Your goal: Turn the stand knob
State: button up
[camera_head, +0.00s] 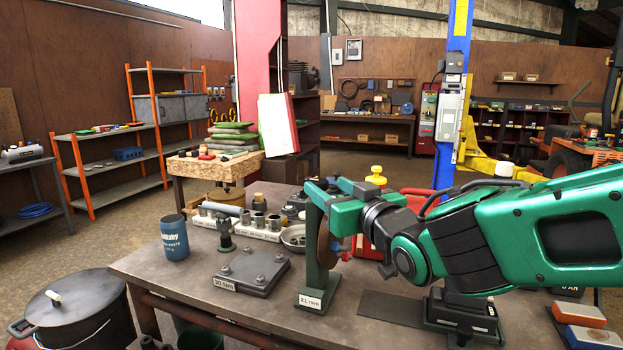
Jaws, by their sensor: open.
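A green upright stand (314,250) with a base tagged 21 mm stands on the workbench (190,272), left of my arm. A brownish round disc (324,243) shows upright beside its post. A small red and blue part, perhaps the stand's knob (346,256), shows low to the right of the disc; I cannot tell for certain. My green gripper (337,186) reaches in from the right at the height of the stand's top. It is open and holds nothing that I can see. Its fingertips overlap the stand's top in view, so I cannot tell whether they touch.
A small dark green fixture (225,235) stands behind the plate. A black pot (76,310) is at the front left.

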jog(key=x, duration=0.9)
jog(key=shift+f, duration=0.1)
jog(key=c, duration=1)
